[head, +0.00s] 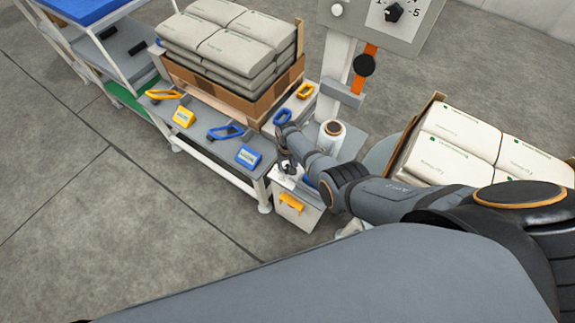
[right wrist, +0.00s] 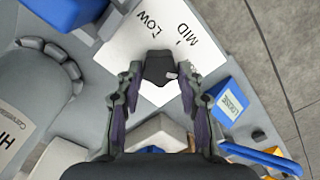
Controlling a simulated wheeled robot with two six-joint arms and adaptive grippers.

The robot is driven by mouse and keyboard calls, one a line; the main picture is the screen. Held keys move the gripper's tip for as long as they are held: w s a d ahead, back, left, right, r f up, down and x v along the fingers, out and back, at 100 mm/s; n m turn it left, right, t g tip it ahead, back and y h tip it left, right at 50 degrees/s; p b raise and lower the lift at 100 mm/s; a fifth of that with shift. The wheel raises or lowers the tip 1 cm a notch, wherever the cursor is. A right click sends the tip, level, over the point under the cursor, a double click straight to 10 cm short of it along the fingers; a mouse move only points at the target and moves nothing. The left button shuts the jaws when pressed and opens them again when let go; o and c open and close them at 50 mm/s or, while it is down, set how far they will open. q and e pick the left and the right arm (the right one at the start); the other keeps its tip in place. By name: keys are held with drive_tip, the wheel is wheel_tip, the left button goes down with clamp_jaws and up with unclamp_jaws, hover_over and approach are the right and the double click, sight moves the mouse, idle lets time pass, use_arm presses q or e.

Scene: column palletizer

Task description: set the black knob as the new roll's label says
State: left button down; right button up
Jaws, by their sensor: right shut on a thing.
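The black knob (right wrist: 160,66) sits on a white panel (right wrist: 125,45) in the right wrist view. Printed words LOW and MID show on the panel around the knob's far side. A pale mark shows on the knob's right edge; its exact setting I cannot tell. My right gripper (right wrist: 159,78) has its fingers on both sides of the knob and is shut on it; it also shows in the head view (head: 287,166), over a small white box. A white label (right wrist: 14,135) reading HI, with smaller text, lies at the left; whether it belongs to the new roll I cannot tell. My left gripper is out of view.
A blue block (right wrist: 232,102) marked LOOSE stands right of the panel. More sacks (head: 460,140) stand right. The floor at left is clear.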

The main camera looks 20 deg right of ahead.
sight(288, 167)
idle(0.4)
drive_tip(key=o, duration=1.2)
wheel_tip(288, 167, up, 12)
